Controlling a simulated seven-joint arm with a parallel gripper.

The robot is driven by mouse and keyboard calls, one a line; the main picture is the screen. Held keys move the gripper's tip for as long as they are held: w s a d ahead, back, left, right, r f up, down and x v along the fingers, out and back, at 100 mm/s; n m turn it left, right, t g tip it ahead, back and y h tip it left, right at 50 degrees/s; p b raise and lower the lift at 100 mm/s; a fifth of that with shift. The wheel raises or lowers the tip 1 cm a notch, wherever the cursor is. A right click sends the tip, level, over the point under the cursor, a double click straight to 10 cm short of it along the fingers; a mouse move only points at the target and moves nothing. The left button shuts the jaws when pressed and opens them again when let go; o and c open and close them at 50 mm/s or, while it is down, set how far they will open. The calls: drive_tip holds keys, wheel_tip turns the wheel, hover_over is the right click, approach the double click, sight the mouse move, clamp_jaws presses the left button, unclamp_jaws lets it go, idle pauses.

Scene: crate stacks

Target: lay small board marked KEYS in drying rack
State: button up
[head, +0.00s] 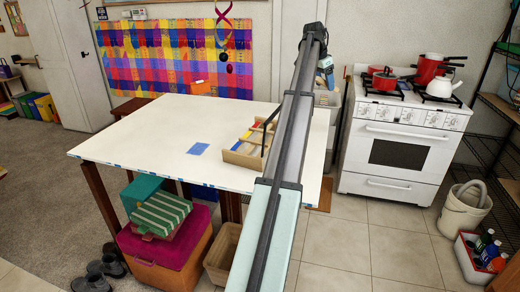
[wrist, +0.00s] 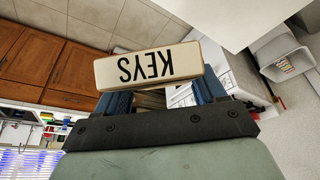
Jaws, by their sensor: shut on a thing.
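The small board marked KEYS (wrist: 148,65) is cream with black letters, which read upside down in the wrist view. My gripper (wrist: 162,98) is shut on it, with a blue finger towards each end of the board. In the head view my gripper (head: 325,68) is beyond the table's far right corner, raised and away from the rack; I cannot make out the board there. A low wooden rack (head: 243,159) with dividers and some coloured pieces stands on the right of the white table. It looks like the drying rack. My arm hides part of its right side.
A white stove (head: 401,150) with red pots stands right. Boxes (head: 160,248) sit beneath the table's front.

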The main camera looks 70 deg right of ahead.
drive_tip(key=s+a+f+n+t+h, duration=0.1)
drive_tip(key=s+a+f+n+t, duration=0.15)
drive_tip(key=a+f+n, duration=0.6)
drive_tip(key=s+a+f+n+t+h, duration=0.15)
drive_tip(key=s+a+f+n, duration=0.35)
drive_tip(key=a+f, duration=0.55)
drive_tip(key=shift+n+t+y, duration=0.3)
drive_tip(key=shift+n+y, duration=0.05)
drive_tip(key=shift+y, duration=0.2)
drive_tip(key=w, duration=1.8)
drive_tip(key=shift+a+r, duration=0.15)
drive_tip(key=shift+r, duration=0.05)
drive_tip(key=shift+w+f, duration=0.1)
drive_tip(key=shift+f, duration=1.65)
drive_tip(key=shift+f, duration=0.15)
drive_tip(key=o, duration=1.2)
drive_tip(key=shift+r, duration=0.2)
drive_tip(key=v, duration=0.7)
drive_tip(key=shift+a+r, duration=0.15)
drive_tip(key=shift+r, duration=0.05)
